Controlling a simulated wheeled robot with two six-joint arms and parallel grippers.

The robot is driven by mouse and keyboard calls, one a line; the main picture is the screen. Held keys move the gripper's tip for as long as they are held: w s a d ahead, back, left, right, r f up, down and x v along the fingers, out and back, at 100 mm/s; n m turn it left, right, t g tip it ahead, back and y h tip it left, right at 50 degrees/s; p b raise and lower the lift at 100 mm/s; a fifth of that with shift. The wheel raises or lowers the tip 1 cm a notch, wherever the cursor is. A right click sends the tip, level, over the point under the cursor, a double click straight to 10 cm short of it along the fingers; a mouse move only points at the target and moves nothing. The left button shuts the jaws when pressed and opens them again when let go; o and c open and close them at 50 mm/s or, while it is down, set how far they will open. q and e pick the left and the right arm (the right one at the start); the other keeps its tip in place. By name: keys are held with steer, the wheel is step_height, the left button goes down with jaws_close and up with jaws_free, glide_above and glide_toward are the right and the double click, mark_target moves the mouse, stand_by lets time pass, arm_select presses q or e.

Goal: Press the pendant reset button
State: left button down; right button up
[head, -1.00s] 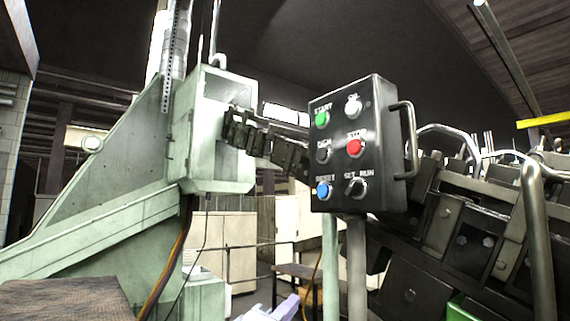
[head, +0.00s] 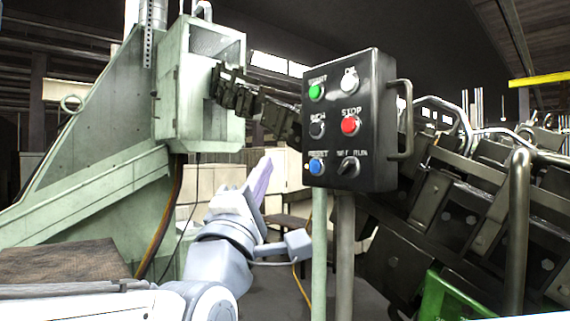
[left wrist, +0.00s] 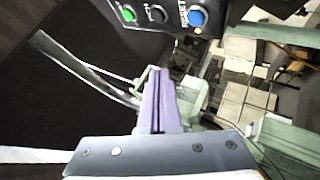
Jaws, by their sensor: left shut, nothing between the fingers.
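The black pendant box (head: 330,130) stands on posts in the middle of the head view. Its blue reset button (head: 316,167) is at the lower left of its face, under a RESET label. A green start button (head: 315,92) and a red stop button (head: 349,125) are above it. My left gripper (head: 265,165) is shut and empty, raised to the left of the box and apart from it. In the left wrist view the shut purple fingers (left wrist: 157,75) point up toward the box, and the blue button (left wrist: 197,18) shows at the top, right of the fingertips. My right gripper is not in view.
A black selector knob (head: 348,167) sits right of the blue button. A side handle (head: 407,120) sticks out from the box. A pale green machine (head: 200,100) stands at left, dark machinery (head: 450,200) at right, and a green crate (head: 450,298) at lower right.

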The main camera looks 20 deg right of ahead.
mark_target(305, 171)
arm_select(q)
steer(key=w+d+p, duration=0.2)
steer(key=d+p, duration=0.1)
steer(key=d, duration=0.4)
steer(key=shift+w+d, duration=0.3)
stand_by(1.8)
steer(key=shift+w+d+b, duration=0.15)
steer(key=shift+d+b, duration=0.2)
steer(key=shift+d, duration=0.05)
